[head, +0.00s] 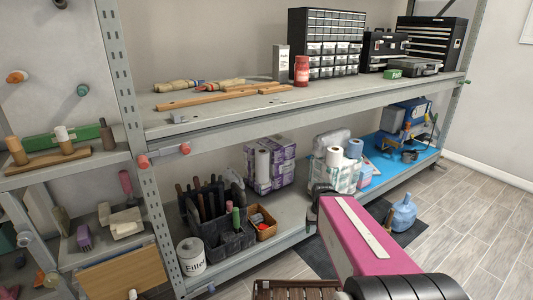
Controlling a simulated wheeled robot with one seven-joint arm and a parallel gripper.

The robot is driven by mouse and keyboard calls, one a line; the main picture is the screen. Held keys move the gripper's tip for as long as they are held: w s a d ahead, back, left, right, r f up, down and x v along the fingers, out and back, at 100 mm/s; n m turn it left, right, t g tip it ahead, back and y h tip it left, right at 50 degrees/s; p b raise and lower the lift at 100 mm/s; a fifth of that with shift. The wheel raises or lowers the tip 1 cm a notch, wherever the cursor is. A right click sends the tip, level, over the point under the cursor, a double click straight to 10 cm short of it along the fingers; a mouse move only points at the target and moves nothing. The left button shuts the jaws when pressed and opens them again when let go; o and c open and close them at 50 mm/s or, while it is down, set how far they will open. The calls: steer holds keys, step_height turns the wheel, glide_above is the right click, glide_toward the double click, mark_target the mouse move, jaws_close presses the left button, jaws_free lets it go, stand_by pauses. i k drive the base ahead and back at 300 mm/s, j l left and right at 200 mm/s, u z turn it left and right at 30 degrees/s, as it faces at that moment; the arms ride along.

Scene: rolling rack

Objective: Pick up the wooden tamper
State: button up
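I cannot single out the wooden tamper with certainty. On the left shelf, a short light-wood cylinder (16,150) stands at the left, and a wooden piece with a pale top (62,135) stands to its right, by a flat wooden board (48,161). A darker brown upright piece (107,135) stands further right. All are small in the head view. My pink arm link reaches up from the lower right, in front of the lower shelf, well to the right of these pieces. My gripper's fingers do not show.
The grey metal upright (128,100) separates the left shelf from the main rack. Wooden strips (222,97) lie on the upper shelf. A black tool caddy (218,232) and a white filler tub (191,257) stand below. A blue jug (403,216) is on the floor; open floor lies right.

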mark_target(386, 228)
steer(key=k+l, duration=0.2)
steer(key=k, duration=0.3)
steer(key=i+l+z, duration=0.1)
steer(key=z, duration=1.7)
steer(key=i+j+z, duration=0.15)
steer(key=i+j, duration=0.15)
steer(key=i, duration=0.25)
steer(key=i+j+z, duration=0.15)
steer(key=i+j, duration=0.15)
steer(key=i, duration=0.2)
